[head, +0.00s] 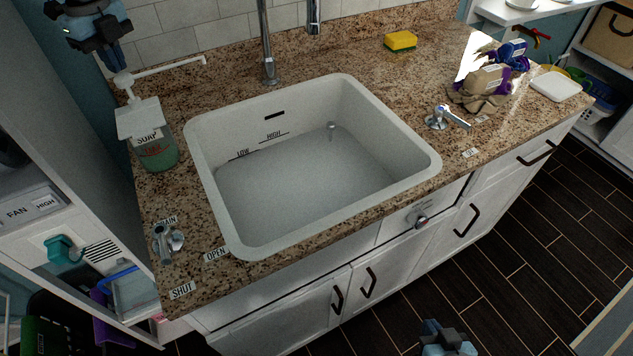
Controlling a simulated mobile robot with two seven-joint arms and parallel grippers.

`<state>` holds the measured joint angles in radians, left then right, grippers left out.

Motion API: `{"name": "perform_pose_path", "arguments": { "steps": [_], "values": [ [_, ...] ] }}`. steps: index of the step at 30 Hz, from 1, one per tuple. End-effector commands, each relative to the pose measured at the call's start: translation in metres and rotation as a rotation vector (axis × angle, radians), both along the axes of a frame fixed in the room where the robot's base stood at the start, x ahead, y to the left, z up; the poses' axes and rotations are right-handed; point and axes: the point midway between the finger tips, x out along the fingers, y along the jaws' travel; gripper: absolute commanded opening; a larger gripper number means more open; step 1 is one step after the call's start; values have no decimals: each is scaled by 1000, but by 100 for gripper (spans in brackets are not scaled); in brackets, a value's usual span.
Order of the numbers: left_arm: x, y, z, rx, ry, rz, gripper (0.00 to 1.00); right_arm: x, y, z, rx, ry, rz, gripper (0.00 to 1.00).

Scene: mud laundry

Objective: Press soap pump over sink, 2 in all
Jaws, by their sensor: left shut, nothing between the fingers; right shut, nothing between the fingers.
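The soap bottle (155,149) stands at the left end of the granite counter, beside the sink. It has a "SOAP" label, green liquid low inside, and a white pump (124,82) whose long spout reaches right toward the sink's back left corner. The white sink (310,180) has LOW and HIGH marks on its inner wall. My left gripper (113,62) is shut and empty, at the upper left just above the pump head in the picture; whether it touches the pump I cannot tell. My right gripper (448,347) is shut and empty at the bottom edge, in front of the cabinets.
A tall faucet (267,60) rises behind the sink. A drain lever (163,243) sits at the front left and a tap handle (446,117) at the right. A yellow sponge (400,41), gloves (478,92) and a white soap dish (556,86) lie on the counter's right side.

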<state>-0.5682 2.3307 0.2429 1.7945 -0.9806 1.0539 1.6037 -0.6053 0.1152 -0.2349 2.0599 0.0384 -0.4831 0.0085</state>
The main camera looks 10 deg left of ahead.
Motion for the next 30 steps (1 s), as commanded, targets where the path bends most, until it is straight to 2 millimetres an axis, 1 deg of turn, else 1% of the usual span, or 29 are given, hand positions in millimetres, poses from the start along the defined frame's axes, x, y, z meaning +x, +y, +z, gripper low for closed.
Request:
{"name": "perform_pose_path", "arguments": {
  "steps": [5,8,24,30],
  "values": [
    [0,0,2,1,-1,0,0,0,0,0,1,0,-1,0],
    [1,0,7,1,-3,-1,0,0,0,1,0,1,-1,0],
    [0,0,59,1,-3,-1,0,-1,-4,7,-11,4,6,0],
    [0,0,61,0,-1,0,0,-1,-3,7,-9,4,5,0]
  ]
}}
